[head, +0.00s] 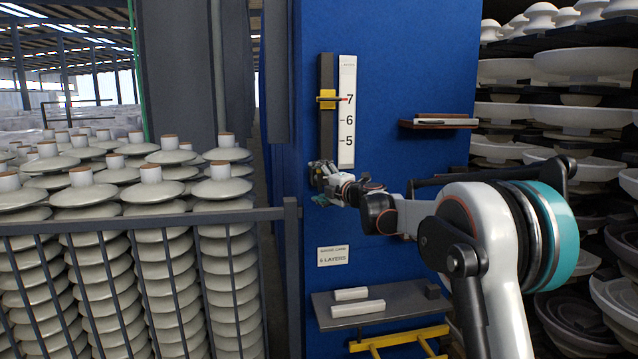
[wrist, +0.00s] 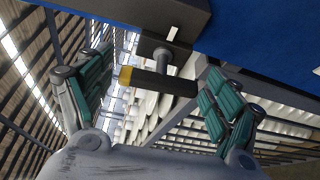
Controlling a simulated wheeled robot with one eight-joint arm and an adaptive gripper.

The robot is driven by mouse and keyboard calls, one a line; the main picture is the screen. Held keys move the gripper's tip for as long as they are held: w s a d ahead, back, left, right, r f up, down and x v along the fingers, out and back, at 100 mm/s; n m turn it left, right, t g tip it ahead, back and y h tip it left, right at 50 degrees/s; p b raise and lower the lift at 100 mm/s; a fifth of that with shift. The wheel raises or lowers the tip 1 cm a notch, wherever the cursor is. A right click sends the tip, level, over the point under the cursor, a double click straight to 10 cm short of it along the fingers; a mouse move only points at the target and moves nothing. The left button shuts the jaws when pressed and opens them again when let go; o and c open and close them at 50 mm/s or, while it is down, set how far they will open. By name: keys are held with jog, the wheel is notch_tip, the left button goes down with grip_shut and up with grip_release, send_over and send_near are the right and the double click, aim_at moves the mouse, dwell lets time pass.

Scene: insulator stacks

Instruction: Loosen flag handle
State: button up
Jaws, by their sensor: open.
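The flag handle (wrist: 172,84) is a dark bar with a yellow end, joined by a grey shaft to a dark block under the blue panel. In the wrist view it lies crosswise between the teal-padded fingers of my gripper (wrist: 158,68). The fingers are open. The yellow end is close to the left finger and the dark end close to the right one; I cannot tell whether either touches. In the head view my gripper (head: 322,180) is at the lower end of the dark rail (head: 326,75), and it hides the handle.
A yellow slider (head: 328,98) with a red pointer sits at 7 on the white scale (head: 347,120). A sign (head: 333,256) reads 6 LAYERS. A small shelf (head: 438,124) and a grey ledge (head: 380,306) project from the blue panel (head: 400,60). Insulator stacks (head: 152,190) stand left behind a railing.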

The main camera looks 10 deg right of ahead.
jog(key=v, duration=1.2)
jog(key=shift+r, duration=0.1)
jog(key=s+d+r+m+t+h+b, duration=0.25)
jog(key=s+m+h+b, duration=0.3)
jog(key=s+m, duration=0.35)
jog(key=s+d+f+m+g+h+b, duration=0.3)
jog(key=s+f+m+h+b, duration=0.2)
jog(key=s+f+m, duration=0.6)
jog(key=s+a+f+m+g+y+b, duration=0.1)
jog(key=s+a+f+g+b, duration=0.2)
jog(key=s+f, duration=0.7)
jog(key=s+a+f+m+g+y+b, duration=0.1)
jog(key=s+a+f+g+b, duration=0.2)
jog(key=s+f, duration=0.6)
jog(key=s+a+f+m+g+y+b, duration=0.1)
jog(key=s+a+f+g+y+b, duration=0.1)
jog(key=s+f, duration=0.8)
notch_tip(320, 180, down, 2)
jog(key=shift+s+a+f+g+b, duration=0.1)
jog(key=shift+s+a+g+b, duration=0.3)
jog(key=shift+a+b, duration=0.5)
